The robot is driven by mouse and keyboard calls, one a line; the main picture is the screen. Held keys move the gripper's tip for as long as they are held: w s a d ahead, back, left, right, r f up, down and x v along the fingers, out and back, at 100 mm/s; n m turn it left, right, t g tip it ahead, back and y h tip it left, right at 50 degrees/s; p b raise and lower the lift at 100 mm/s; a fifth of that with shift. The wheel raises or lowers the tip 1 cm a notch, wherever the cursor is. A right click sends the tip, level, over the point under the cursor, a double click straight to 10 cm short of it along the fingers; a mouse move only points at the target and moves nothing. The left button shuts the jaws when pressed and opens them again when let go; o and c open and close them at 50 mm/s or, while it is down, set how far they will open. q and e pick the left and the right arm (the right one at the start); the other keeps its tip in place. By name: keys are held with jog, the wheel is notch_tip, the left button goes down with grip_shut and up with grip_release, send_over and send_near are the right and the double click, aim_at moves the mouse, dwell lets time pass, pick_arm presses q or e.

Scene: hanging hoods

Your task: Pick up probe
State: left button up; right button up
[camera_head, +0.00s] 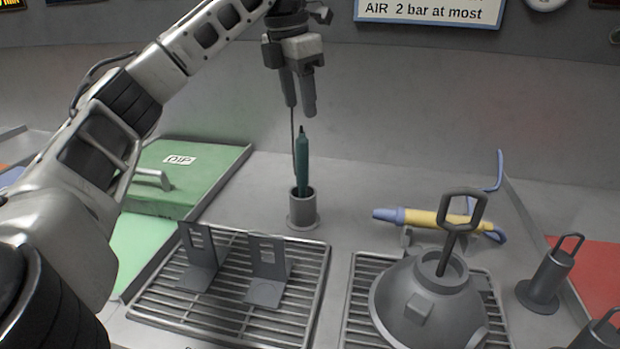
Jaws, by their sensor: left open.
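The probe (302,162), a dark teal stick with a dark, narrow top end, stands nearly upright in a small grey cup-shaped holder (303,211). Its lower end is hidden inside the holder. A thin dark rod or line runs along its left side, up toward the gripper; I cannot tell what it belongs to. My left gripper (300,107) points down above the probe, with its fingers open and a little above the probe's top. It does not appear to hold anything. My right gripper is out of the picture.
A slotted rack (318,285) with two grey brackets is in front of the holder. A grey dome with a loop handle (430,305) stands front right. A yellow and blue tool (425,217) lies behind it. A green box (205,185) is at left. The bench around the holder is clear.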

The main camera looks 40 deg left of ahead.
aim_at(303, 157)
pick_arm(q)
jog(key=f, duration=0.6)
jog(key=shift+w+d+f, duration=0.1)
jog(key=shift+w+f, duration=0.3)
jog(key=shift+f, duration=2.7)
grip_shut()
